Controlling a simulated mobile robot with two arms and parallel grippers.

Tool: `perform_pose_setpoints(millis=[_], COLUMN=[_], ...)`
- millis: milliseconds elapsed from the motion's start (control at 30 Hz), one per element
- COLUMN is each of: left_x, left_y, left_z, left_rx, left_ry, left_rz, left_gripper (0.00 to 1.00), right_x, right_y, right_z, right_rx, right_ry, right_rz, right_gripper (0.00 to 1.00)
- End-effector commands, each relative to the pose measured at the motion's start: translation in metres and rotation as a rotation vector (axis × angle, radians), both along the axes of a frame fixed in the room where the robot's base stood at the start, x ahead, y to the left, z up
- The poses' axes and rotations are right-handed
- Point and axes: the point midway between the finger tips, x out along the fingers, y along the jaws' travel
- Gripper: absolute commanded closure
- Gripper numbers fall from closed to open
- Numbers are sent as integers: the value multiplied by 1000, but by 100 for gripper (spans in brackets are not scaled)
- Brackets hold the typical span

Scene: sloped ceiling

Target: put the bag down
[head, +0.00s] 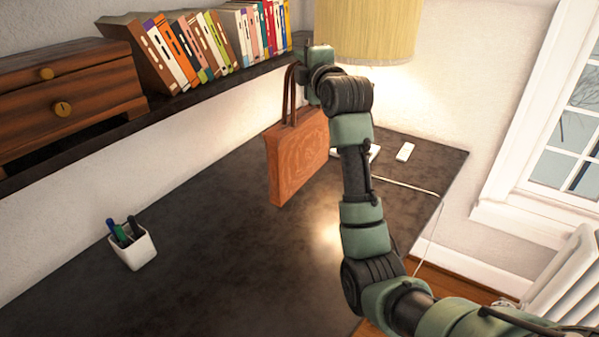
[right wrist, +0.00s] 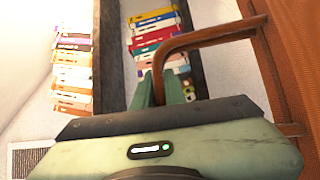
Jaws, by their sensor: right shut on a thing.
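A brown bag (head: 298,155) with two dark handles hangs from my right gripper (head: 301,62) in the head view. The gripper is shut on the handles at their top. The bag hangs upright over the dark desk (head: 225,235), close to the wall below the shelf. I cannot tell for sure whether its bottom touches the desk. In the right wrist view, a brown handle (right wrist: 205,36) loops past the green fingers (right wrist: 160,92), and the orange-brown bag side (right wrist: 300,55) fills the right edge. My left gripper is not in view.
A dark shelf (head: 160,117) with several books (head: 190,50) and a wooden drawer box (head: 65,95) runs above the desk. A yellow lamp (head: 367,30) stands behind my arm. A white pen cup (head: 132,247) is at the left. The middle of the desk is clear.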

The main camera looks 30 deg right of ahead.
Motion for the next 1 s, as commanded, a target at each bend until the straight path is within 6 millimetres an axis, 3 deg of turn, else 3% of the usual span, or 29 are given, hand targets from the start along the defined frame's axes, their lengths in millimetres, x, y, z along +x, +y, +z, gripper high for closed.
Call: perform_pose_setpoints(millis=[500,767,1000], left_x=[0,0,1], left_y=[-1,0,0], left_z=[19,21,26], left_rx=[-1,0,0], left_ry=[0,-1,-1], left_rz=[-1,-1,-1], left_gripper=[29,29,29], right_x=[-1,-1,-1], right_y=[0,0,0], right_z=[-111,-132,-163], right_rx=[1,-1,0], right_ry=[-5,-8,-7], right_rz=[-1,-1,-1], right_gripper=[100,100,100])
